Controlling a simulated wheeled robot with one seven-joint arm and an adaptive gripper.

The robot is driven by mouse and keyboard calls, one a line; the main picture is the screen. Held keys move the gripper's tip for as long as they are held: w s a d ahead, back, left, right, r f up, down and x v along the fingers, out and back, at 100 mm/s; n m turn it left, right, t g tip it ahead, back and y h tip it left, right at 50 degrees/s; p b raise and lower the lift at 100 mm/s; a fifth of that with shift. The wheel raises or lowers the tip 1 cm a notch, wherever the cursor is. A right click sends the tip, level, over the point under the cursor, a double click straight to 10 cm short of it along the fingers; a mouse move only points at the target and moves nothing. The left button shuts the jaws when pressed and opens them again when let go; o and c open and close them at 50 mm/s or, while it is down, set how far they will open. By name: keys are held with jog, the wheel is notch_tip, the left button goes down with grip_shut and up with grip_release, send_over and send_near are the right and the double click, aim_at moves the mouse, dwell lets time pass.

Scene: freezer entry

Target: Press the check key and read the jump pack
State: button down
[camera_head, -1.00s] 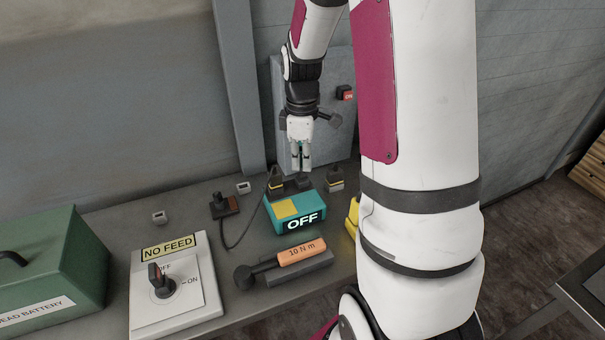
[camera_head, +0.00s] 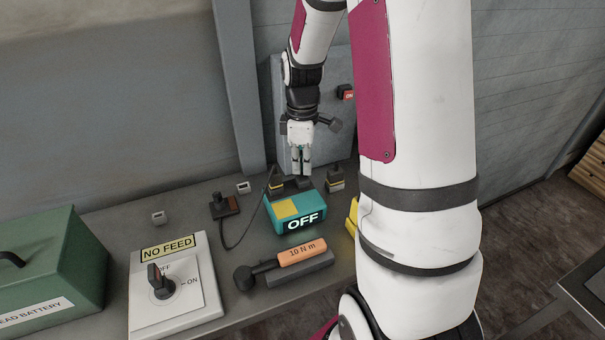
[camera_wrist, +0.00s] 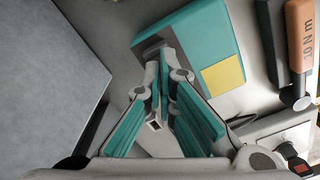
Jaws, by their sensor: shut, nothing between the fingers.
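The jump pack is a teal box (camera_head: 312,207) on the bench, with a yellow panel on top and "OFF" on its front face. It also shows in the wrist view (camera_wrist: 205,35), where its front display is out of sight. My gripper (camera_head: 301,173) is shut and empty, pointing down over the pack's dark rear part. In the wrist view its fingertips (camera_wrist: 158,55) come together over the dark grey strip at the pack's edge. I cannot tell whether they touch it. The fingers partly cover that strip, and I cannot make out the check key clearly.
An orange-handled "10 N m" tool (camera_head: 302,252) lies in front of the pack. A "NO FEED" switch panel (camera_head: 205,300) and a green battery box (camera_head: 85,255) stand to the left. A grey cabinet (camera_head: 340,140) stands behind. Small clamps (camera_head: 226,205) and a cable lie beside the pack.

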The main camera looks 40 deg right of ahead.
aim_at(302, 175)
jog(key=shift+f, duration=0.55)
jog(key=shift+r+p, duration=1.4)
jog(key=shift+r, duration=1.2)
